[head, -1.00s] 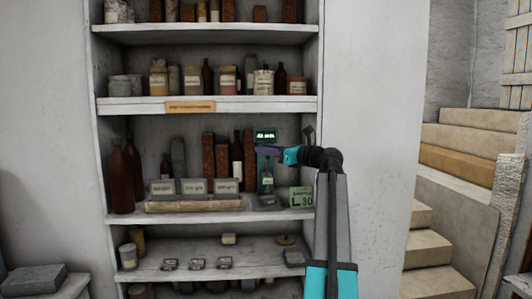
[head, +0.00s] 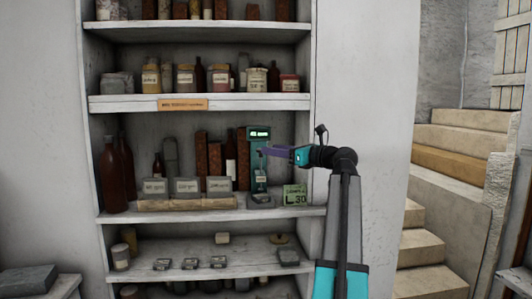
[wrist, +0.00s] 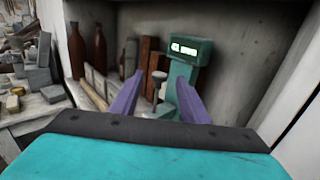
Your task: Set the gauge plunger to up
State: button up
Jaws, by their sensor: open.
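The gauge (head: 259,165) is a teal stand with a lit green display on top, standing on the middle shelf. In the wrist view the gauge (wrist: 187,85) is straight ahead, a little right of centre. Its plunger (wrist: 158,84) is a thin grey stem with a rounded knob, in front of the teal column. My gripper (head: 264,152) reaches in from the right at the height of the gauge's upper column. In the wrist view the purple fingers of my gripper (wrist: 157,97) are open, one on each side of the plunger. I cannot tell whether they touch it.
A green sample card (head: 295,195) stands right of the gauge. Labelled grey blocks (head: 187,186) rest on a pale slab to the left, with brown bottles (head: 115,175) farther left. Another shelf (head: 200,104) with jars is above. The cabinet's right wall is close to my arm.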

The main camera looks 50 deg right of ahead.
jog(key=s+b, duration=0.1)
jog(key=s, duration=0.6)
jog(key=shift+s+d, duration=0.15)
jog(key=shift+d, duration=0.15)
